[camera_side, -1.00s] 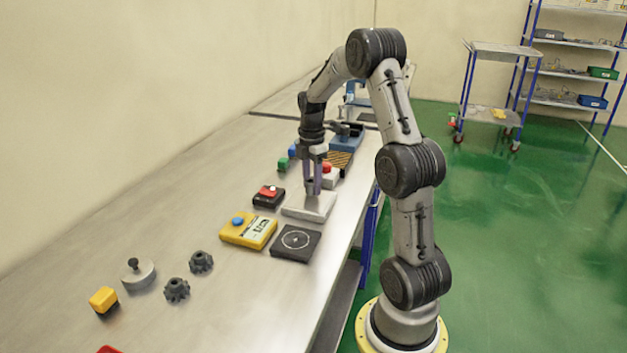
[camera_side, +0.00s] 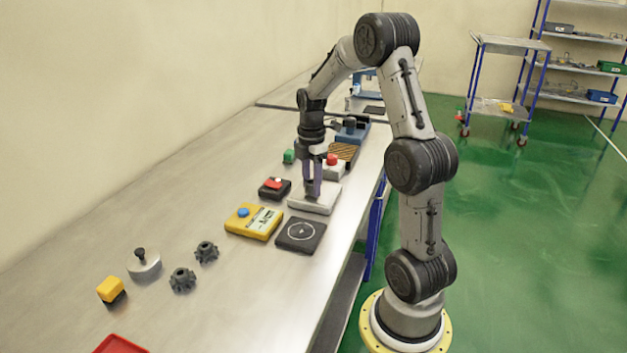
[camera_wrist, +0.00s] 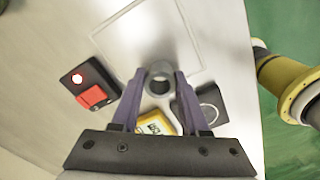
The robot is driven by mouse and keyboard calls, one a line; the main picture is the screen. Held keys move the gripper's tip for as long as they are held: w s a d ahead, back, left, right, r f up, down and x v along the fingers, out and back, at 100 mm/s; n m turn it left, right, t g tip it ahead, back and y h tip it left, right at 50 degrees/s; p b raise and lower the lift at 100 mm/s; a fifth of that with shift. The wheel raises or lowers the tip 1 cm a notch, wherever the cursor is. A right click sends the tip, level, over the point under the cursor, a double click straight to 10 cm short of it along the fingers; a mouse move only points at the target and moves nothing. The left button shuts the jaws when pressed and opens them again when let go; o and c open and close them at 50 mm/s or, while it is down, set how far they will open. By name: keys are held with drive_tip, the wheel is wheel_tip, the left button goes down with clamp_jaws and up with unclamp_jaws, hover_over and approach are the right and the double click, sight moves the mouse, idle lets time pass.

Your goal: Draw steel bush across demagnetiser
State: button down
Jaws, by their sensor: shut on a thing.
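My gripper (camera_wrist: 160,85) is shut on a grey cylindrical steel bush (camera_wrist: 160,72), its bore facing the wrist camera. In the side view my gripper (camera_side: 312,193) points down at the pale flat block (camera_side: 325,203), which I take to be the demagnetiser. The bush is at or just above its top face; I cannot tell whether they touch. In the wrist view the block shows as a light plate (camera_wrist: 150,38) with a thin square outline, and the bush is near the outline's lower edge. A black switch box with a red rocker (camera_side: 275,187) stands to its left; it also shows in the wrist view (camera_wrist: 93,97), with a lit red lamp.
A yellow meter (camera_side: 254,222) and a black pad with a white circle (camera_side: 301,234) lie nearer the camera. Behind are a red-button box (camera_side: 333,170) and a striped block (camera_side: 343,152). Gears (camera_side: 182,280) and a knobbed weight (camera_side: 144,262) sit at the front left.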

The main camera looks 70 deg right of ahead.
drive_tip(key=shift+a, duration=2.6)
drive_tip(key=shift+a+r, duration=0.65)
drive_tip(key=shift+r, duration=2.3)
